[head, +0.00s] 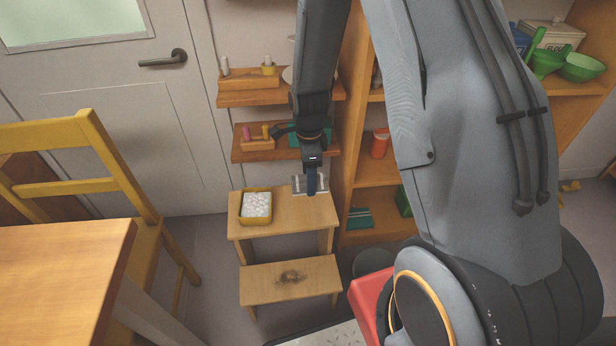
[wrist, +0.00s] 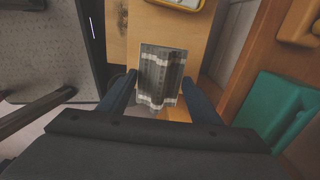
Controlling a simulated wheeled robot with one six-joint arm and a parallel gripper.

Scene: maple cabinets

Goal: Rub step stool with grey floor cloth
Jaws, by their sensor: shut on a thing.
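The step stool (head: 262,290) is light wood with two steps, standing against the shelves. A dark smudge (head: 289,277) marks the middle of its lower step. My gripper (head: 311,188) is over the right part of the top step, pointing down. It is shut on the grey floor cloth (head: 298,184), a folded checked piece with white stripes. In the wrist view the cloth (wrist: 160,68) shows between the two dark blue fingers, in front of the stool's wood (wrist: 150,27). I cannot tell whether the cloth touches the top step.
A yellow basket (head: 245,220) of white round things stands on the left of the top step. Small shelves (head: 238,99) hang behind, and an open shelf unit (head: 375,173) stands at the right. A yellow chair (head: 88,180) and a table (head: 60,270) are at the left.

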